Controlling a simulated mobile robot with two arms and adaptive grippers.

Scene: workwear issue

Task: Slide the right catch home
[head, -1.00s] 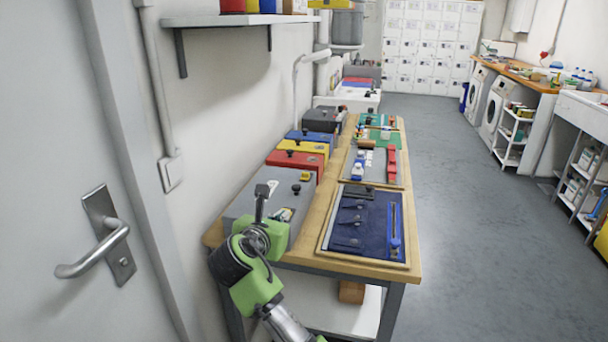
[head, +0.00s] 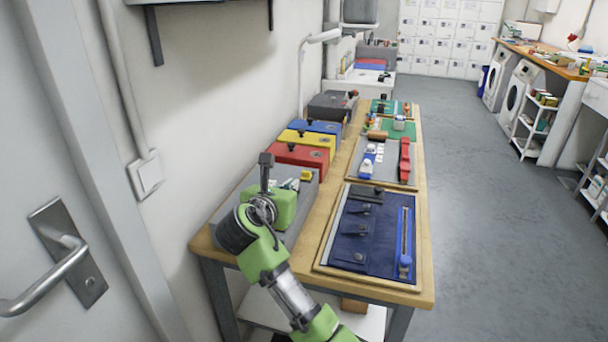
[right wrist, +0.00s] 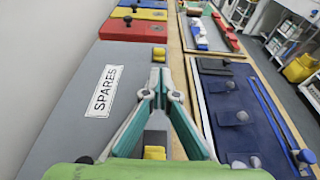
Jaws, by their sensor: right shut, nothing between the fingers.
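The grey box (right wrist: 68,120) with the SPARES label lies at the table's near left; it also shows in the head view (head: 232,190). Two yellow catches sit along its lid edge beside the mat. The far one (right wrist: 158,54), on the right as the label reads, lies beyond my fingertips; it also shows in the head view (head: 306,175). The near catch (right wrist: 154,153) shows between my finger bases, beside a dark plate. My right gripper (right wrist: 160,88) is shut and empty above that edge, its tips apart from the far catch in the picture. My left gripper is out of view.
A board with a blue cloth panel (head: 377,220) and metal fittings lies right of the box. Red (head: 300,154), yellow (head: 304,140) and blue (head: 316,127) boxes stand beyond it. The wall is close on the left. The floor (head: 470,200) right of the table is clear.

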